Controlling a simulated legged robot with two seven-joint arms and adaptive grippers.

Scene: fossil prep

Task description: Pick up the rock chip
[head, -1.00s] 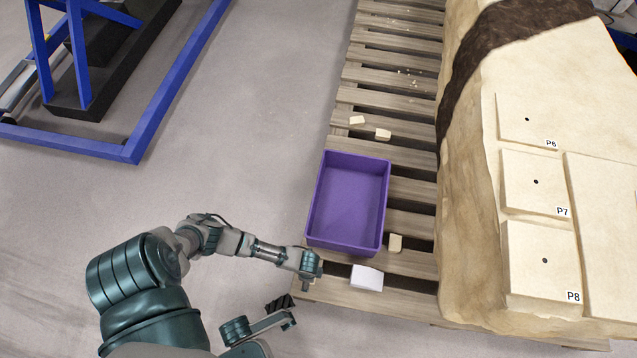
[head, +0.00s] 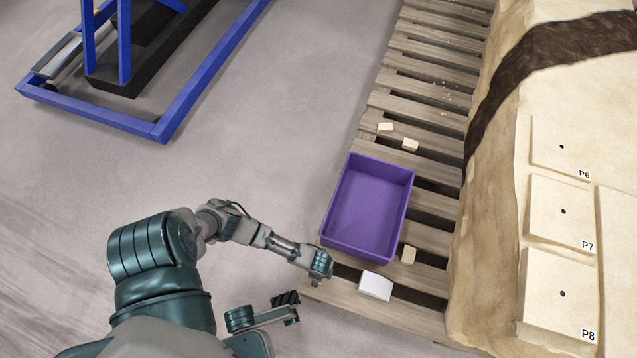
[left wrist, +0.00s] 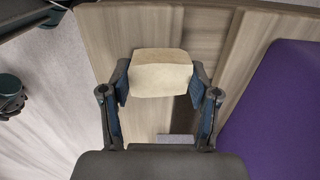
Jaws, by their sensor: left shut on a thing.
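My left gripper (left wrist: 161,88) is shut on a pale, cream-coloured rock chip (left wrist: 161,75), one finger on each side of it in the left wrist view. The chip appears over wooden slats. In the head view my left gripper (head: 320,270) is by the near left corner of the purple bin, over the pallet's near edge. The chip it holds cannot be made out there. Other pale rock chips lie on the pallet: one right of the bin (head: 408,254) and two beyond it (head: 386,127) (head: 410,144).
The purple bin (head: 362,254) stands empty on the slatted pallet (head: 340,293). A white block (head: 376,286) lies near the pallet's front edge, right of my gripper. A large pale jacketed block (head: 490,250) with labelled plates fills the right. Open floor lies left; a blue frame (head: 200,90) stands farther back.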

